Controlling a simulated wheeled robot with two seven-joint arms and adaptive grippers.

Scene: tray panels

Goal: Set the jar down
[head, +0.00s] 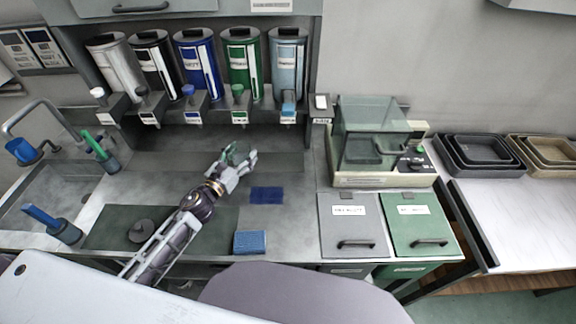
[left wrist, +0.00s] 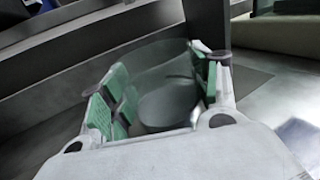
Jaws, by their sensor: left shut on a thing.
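My left gripper (head: 238,166) reaches over the grey counter, below the row of dispensers. It is shut on a clear, greenish jar (head: 236,152). In the left wrist view, the jar (left wrist: 160,62) shows between the two green finger pads of the left gripper (left wrist: 160,95). A dark round shape is visible through or inside it. The fingers partly hide the jar in the head view, and I cannot tell whether its base touches the counter. My right gripper is not in view.
Several dispensers (head: 197,65) line the back. A blue mat (head: 266,194) lies right of the gripper, and a blue sponge-like block (head: 250,242) lies at the front edge. A glass-lidded machine (head: 375,145) stands right. A sink (head: 60,195) is left. Bare counter surrounds the mat.

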